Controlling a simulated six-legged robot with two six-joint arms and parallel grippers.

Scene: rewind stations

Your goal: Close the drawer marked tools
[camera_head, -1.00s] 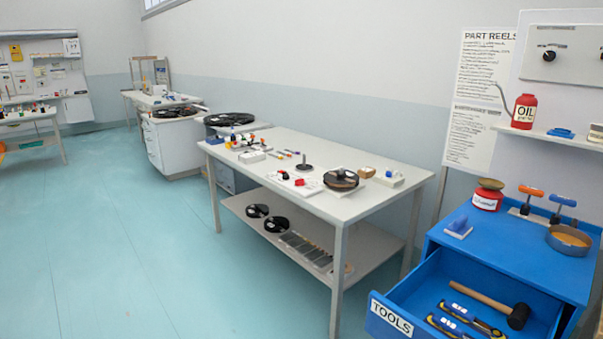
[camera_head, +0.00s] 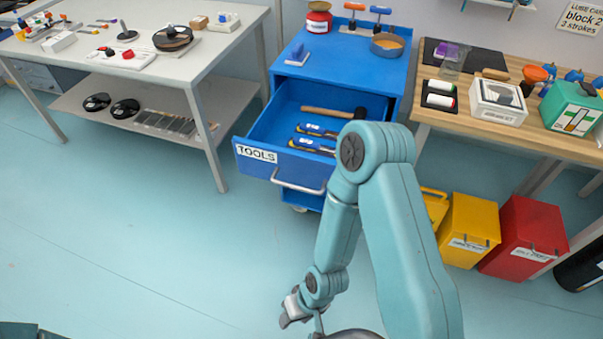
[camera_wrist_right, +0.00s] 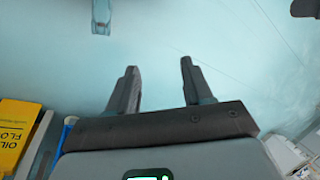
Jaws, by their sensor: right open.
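The blue drawer marked TOOLS (camera_head: 257,155) is pulled out of the blue cabinet (camera_head: 345,75) in the head view. Its silver handle (camera_head: 298,187) is on the front face. A hammer (camera_head: 335,112) and two blue-and-yellow tools (camera_head: 312,146) lie inside. My right gripper (camera_head: 300,308) hangs low over the floor, below and in front of the drawer, apart from it. In the right wrist view my right gripper (camera_wrist_right: 158,85) is open and empty, its two fingers spread over bare floor. My arm covers the drawer's right side. My left gripper is not in view.
A grey table (camera_head: 225,45) stands left of the cabinet. A wooden bench (camera_head: 490,115) stands to the right, with yellow (camera_head: 468,230) and red (camera_head: 524,238) bins below. The floor before and left of the drawer is clear.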

